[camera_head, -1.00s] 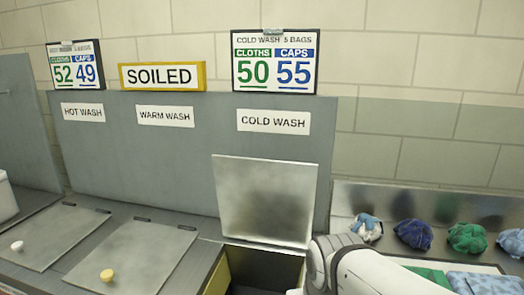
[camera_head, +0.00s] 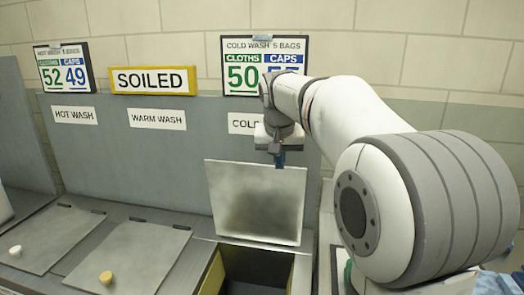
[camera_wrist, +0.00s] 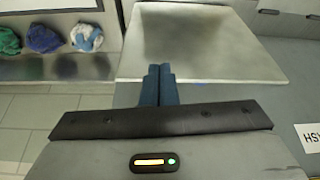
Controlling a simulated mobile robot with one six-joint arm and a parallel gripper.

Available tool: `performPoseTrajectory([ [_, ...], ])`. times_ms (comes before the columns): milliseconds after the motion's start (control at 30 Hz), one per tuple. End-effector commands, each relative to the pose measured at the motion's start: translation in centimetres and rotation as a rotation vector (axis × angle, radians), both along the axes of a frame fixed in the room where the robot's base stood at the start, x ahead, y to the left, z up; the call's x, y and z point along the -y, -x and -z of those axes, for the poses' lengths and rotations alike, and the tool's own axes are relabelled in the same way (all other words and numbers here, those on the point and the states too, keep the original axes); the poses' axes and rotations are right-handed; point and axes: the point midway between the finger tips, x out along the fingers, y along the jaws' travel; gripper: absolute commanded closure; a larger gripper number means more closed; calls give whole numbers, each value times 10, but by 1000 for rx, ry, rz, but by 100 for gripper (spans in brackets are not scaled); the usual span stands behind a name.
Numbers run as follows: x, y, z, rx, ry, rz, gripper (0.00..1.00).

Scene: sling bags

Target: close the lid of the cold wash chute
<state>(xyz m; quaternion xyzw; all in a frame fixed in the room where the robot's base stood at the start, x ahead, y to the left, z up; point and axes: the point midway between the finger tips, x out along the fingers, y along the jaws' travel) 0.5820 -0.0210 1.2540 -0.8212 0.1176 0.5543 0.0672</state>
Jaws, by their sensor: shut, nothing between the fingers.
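The cold wash lid (camera_head: 255,200) is a grey metal plate standing raised, leaning back at the rear of the open cold wash chute (camera_head: 255,268). The chute's dark opening shows below it. My gripper (camera_head: 280,164) is shut and empty, fingers pointing down, at the upper right edge of the lid. In the wrist view the two blue fingers (camera_wrist: 158,72) are together and overlap the near edge of the lid (camera_wrist: 200,45). I cannot tell whether they touch it. My arm partly covers the cold wash label (camera_head: 240,123).
The hot wash lid (camera_head: 45,238) and warm wash lid (camera_head: 130,255) lie shut to the left, each with a knob. The grey back panel (camera_head: 190,165) stands behind the lids. Several bundled cloths, including a blue one (camera_wrist: 43,39), lie on a metal shelf beside the chute.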

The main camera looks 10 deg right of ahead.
Motion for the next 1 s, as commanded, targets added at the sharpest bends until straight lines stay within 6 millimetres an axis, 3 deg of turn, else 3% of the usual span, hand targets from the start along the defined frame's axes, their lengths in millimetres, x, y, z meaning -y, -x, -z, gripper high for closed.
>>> performPoseTrajectory([
  [33,2,-20,-15,12,1,21,100],
  [200,8,-64,-43,50,4,84,100],
  [433,12,-86,-52,71,4,118,100],
  [567,15,-92,-40,70,4,119,100],
  [1000,28,-123,36,72,4,118,100],
])
